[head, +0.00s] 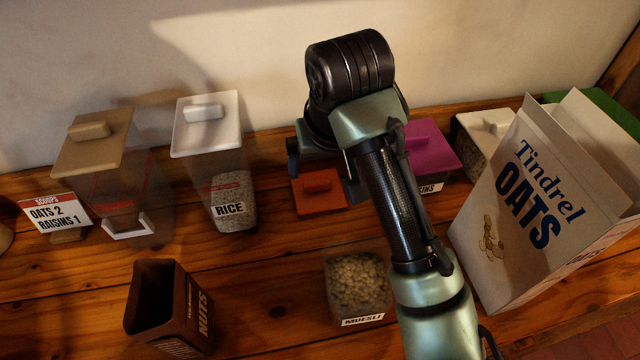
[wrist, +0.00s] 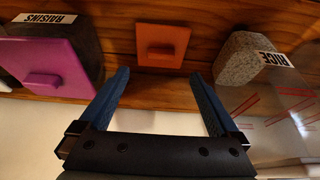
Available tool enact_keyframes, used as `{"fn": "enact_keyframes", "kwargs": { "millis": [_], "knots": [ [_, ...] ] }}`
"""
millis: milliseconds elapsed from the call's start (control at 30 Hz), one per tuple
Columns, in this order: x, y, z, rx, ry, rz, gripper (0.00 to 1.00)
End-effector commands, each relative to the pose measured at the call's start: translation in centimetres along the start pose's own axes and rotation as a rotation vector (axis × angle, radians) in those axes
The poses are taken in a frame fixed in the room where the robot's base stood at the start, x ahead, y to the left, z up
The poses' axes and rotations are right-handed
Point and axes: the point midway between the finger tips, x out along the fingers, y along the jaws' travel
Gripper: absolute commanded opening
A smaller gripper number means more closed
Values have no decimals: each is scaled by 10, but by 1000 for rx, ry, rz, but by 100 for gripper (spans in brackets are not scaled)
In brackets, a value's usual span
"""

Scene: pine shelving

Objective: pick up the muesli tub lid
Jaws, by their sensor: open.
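The muesli tub lid, a square orange lid with a raised block handle, lies on the wooden shelf between the rice tub and the purple-lidded raisins tub in the head view (head: 318,187). It also shows in the wrist view (wrist: 163,46), ahead of my fingers. The muesli tub (head: 358,287) stands lidless in front of it, its contents showing. My gripper (wrist: 159,76) is open and empty, its two blue fingers apart, with the lid beyond the tips and roughly centred between them. In the head view my arm hides most of the gripper.
The rice tub (head: 212,150) stands left of the lid, the raisins tub (head: 432,150) right. A tan-lidded tub (head: 95,145) is further left. An open brown nuts box (head: 170,310) stands at the front left. A large tilted oats carton (head: 530,205) fills the right side.

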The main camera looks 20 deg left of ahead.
Motion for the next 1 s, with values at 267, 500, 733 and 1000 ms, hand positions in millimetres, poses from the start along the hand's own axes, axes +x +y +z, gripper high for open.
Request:
{"fn": "enact_keyframes", "kwargs": {
  "millis": [267,500,733,1000],
  "knots": [
    [28,0,0,1,0,1,98],
    [61,0,2,1,-1,2,98],
    [79,-1,1,0,2,1,98],
    [78,-1,1,0,3,0,81]
  ]
}}
